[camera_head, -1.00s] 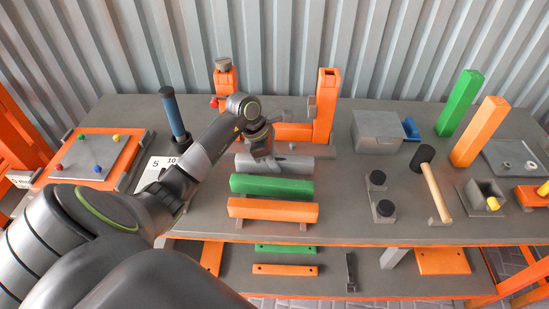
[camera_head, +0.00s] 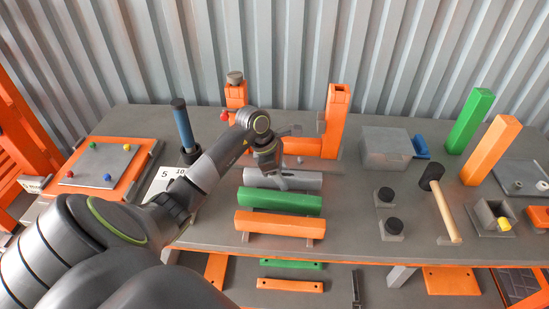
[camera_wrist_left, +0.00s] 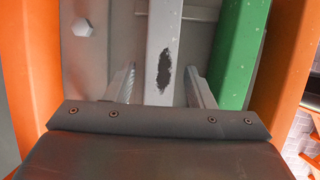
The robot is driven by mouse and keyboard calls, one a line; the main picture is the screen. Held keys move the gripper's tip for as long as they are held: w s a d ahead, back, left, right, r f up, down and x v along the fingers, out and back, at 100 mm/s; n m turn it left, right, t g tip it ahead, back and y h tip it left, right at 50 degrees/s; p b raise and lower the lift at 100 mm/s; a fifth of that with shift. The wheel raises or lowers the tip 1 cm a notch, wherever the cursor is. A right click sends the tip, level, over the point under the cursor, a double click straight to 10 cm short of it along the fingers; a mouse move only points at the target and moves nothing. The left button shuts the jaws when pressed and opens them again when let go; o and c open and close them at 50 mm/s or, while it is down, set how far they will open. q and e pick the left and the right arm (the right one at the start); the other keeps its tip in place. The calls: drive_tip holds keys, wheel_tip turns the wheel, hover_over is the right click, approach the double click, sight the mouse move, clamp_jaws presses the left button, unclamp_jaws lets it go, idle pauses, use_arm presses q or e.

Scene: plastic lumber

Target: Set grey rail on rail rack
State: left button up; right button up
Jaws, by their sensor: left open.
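The grey rail (camera_head: 305,181) lies lengthwise left to right behind the green rail (camera_head: 280,200) and the orange rail (camera_head: 280,224). In the left wrist view the grey rail (camera_wrist_left: 163,40) has a dark worn patch on top. My left gripper (camera_head: 281,183) is open over the grey rail. In the left wrist view its fingers (camera_wrist_left: 162,78) stand either side of the rail, with gaps showing. Grey supports of the rail rack (camera_head: 309,243) show under the front rail; the rest is mostly hidden by the rails. My right gripper is out of view.
An orange post frame (camera_head: 333,125) stands just behind the rails. A blue-handled tool (camera_head: 184,125) stands at left. A grey box (camera_head: 386,148), black-capped parts and a mallet (camera_head: 438,205) are to the right. Bare bench top lies between the rails and those parts.

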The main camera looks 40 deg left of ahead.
use_arm(q)
drive_tip(key=b+v, duration=0.2)
drive_tip(key=v, duration=0.8)
drive_tip(key=shift+s+a+r+b, duration=0.1)
drive_tip(key=shift+a+r+b, duration=0.1)
drive_tip(key=shift+b, duration=0.1)
drive_tip(key=shift+s+a+r, duration=0.1)
drive_tip(key=shift+a+r, duration=0.05)
drive_tip(key=shift+r, duration=0.4)
